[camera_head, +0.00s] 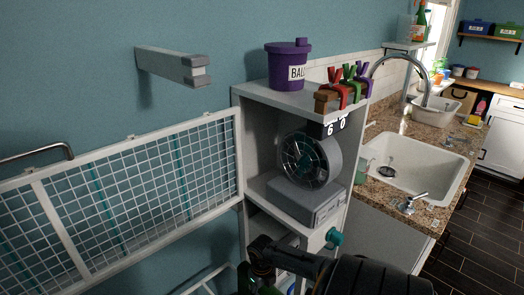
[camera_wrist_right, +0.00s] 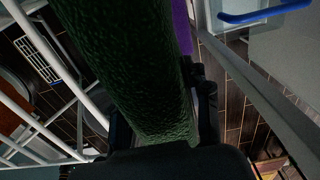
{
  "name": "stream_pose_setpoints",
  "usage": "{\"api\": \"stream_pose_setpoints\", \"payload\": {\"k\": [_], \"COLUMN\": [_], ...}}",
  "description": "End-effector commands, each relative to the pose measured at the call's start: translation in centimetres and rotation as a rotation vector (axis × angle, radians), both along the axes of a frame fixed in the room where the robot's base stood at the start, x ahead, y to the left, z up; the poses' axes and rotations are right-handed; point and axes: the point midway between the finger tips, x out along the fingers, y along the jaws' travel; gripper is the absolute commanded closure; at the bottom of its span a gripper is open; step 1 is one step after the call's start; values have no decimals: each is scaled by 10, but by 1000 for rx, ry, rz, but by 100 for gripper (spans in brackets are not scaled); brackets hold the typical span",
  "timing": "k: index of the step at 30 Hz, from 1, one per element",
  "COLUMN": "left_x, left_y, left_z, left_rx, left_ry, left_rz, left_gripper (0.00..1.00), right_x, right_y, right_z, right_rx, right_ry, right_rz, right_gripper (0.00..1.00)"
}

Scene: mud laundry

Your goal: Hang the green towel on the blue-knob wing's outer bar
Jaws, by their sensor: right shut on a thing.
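The green towel (camera_wrist_right: 125,65) fills the middle of the right wrist view, dark and textured. My right gripper (camera_wrist_right: 160,115) is shut on it, with a dark finger on each side. In the head view my right arm comes in at the bottom right, and its gripper end is mostly cut off at the lower edge. White bars (camera_wrist_right: 65,100) of a rack show left of the towel in the wrist view, apart from it as far as I can tell. A teal-blue knob (camera_head: 334,237) shows beside the shelf cabinet. I cannot tell which bar is the outer one. My left gripper is out of view.
A white mesh panel (camera_head: 120,184) spans the wall at left. The shelf cabinet (camera_head: 240,135) holds a fan (camera_head: 308,160), with a purple tub (camera_head: 288,67) and clothespins (camera_head: 340,88) on top. A wall bracket (camera_head: 172,66) juts out above. The sink (camera_head: 425,165) is at right.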

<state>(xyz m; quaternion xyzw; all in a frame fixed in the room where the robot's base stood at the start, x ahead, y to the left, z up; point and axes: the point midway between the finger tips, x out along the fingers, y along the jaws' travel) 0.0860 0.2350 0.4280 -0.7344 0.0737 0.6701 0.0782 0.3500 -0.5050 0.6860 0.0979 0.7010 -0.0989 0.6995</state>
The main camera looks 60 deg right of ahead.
Motion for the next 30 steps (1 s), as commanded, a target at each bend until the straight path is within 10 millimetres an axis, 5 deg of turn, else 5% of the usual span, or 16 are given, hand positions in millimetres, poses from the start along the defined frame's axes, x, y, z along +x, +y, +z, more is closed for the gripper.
{"api": "stream_pose_setpoints", "payload": {"k": [18,30], "left_x": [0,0], "left_y": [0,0], "left_z": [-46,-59], "left_rx": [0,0], "left_ry": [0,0], "left_rz": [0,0], "left_gripper": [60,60], "right_x": [0,1], "right_y": [-1,-1], "right_z": [-53,-68], "right_rx": [-2,-1], "right_ry": [-2,-2], "right_rz": [0,0], "right_gripper": [91,91]}}
